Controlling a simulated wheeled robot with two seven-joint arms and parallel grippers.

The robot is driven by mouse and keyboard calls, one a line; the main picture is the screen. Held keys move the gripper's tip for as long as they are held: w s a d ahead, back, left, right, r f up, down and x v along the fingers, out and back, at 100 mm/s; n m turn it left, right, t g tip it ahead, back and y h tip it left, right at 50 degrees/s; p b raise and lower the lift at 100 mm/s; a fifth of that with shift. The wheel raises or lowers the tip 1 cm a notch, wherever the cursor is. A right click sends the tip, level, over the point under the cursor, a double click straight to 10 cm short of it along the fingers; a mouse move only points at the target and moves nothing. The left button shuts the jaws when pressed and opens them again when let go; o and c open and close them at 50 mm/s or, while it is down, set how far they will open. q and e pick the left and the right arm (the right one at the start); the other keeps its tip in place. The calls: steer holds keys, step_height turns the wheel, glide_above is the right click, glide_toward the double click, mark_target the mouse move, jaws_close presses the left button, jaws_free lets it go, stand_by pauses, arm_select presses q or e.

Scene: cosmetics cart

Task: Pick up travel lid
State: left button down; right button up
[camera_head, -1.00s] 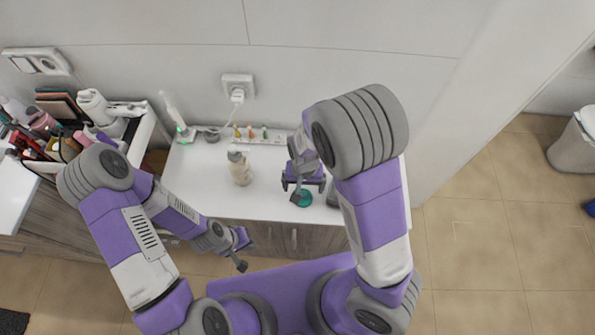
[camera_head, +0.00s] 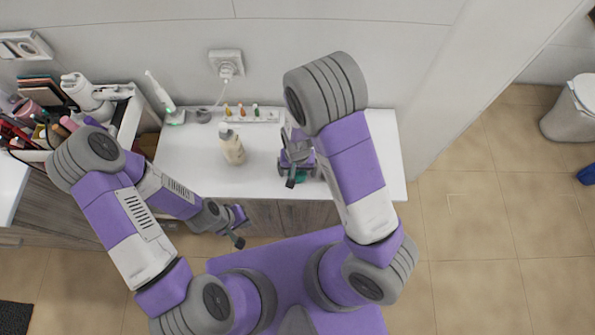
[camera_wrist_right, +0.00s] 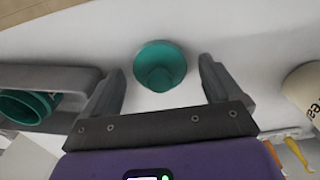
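The teal, round travel lid (camera_wrist_right: 160,66) lies on the white cart top in the right wrist view, its hollow side in sight. In the head view only a little teal of the lid (camera_head: 301,177) shows below my right gripper (camera_head: 296,178). My right gripper (camera_wrist_right: 160,88) is open, one finger on each side of the lid's near part, with gaps on both sides; it does not touch the lid as far as I can see. My left gripper (camera_head: 239,227) hangs in front of the cart, away from the lid; its opening is too small to judge.
A cream pump bottle (camera_head: 232,149) stands left of my right gripper. Behind is a white strip (camera_head: 262,116) with several small coloured items, and an electric toothbrush (camera_head: 161,93). A grey item with a teal round opening (camera_wrist_right: 22,106) is close to the left finger in the wrist view.

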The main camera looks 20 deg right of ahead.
steer(key=c, duration=0.9)
steer(key=shift+c, duration=0.2)
